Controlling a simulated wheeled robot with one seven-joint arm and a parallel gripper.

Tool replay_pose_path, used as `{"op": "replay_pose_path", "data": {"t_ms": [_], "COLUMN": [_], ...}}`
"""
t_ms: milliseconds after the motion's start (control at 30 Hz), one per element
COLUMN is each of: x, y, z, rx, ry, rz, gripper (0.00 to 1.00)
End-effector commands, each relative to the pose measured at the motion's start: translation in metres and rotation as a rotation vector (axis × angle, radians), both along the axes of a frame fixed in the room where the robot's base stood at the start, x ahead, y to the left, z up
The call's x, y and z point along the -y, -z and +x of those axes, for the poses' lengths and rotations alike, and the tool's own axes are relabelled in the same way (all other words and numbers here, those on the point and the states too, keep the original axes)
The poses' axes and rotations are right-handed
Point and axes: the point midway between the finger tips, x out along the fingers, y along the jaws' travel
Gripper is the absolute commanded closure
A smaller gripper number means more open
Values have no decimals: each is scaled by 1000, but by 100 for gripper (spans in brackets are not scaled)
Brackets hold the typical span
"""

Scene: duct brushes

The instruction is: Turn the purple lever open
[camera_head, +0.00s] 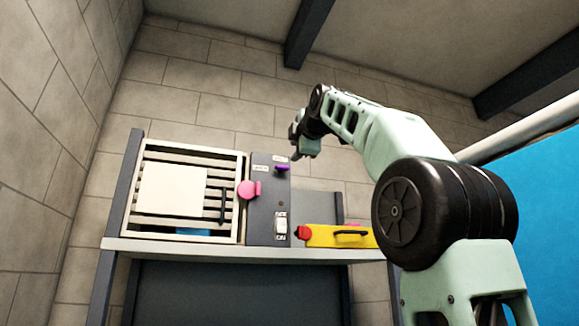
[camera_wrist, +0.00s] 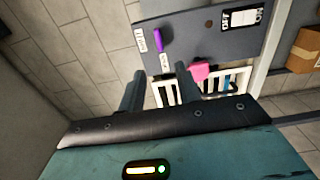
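The purple lever (camera_head: 282,168) sits on the upper part of a grey control panel (camera_head: 262,214) and points sideways in the head view. It also shows in the wrist view (camera_wrist: 158,40), beyond the fingertips, with one small white label beside it and another near its lower end. The label words are too small to read surely. My gripper (camera_head: 297,154) is above and slightly right of the lever in the head view.
A pink handle (camera_head: 249,189) is left of the lever, beside a slatted white-framed unit (camera_head: 241,220). An on/off switch (camera_head: 281,224) is lower on the panel. A yellow box with a red end (camera_head: 325,236) stands right on the shelf (camera_head: 200,247). A cardboard box (camera_wrist: 307,48) shows in the wrist view.

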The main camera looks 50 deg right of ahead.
Motion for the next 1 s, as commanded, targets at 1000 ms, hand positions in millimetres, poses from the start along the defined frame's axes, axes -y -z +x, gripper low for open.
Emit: {"op": "replay_pose_path", "data": {"t_ms": [1000], "x": [-25], "y": [0], "z": [-41], "rx": [0], "ry": [0], "rz": [0], "gripper": [66]}}
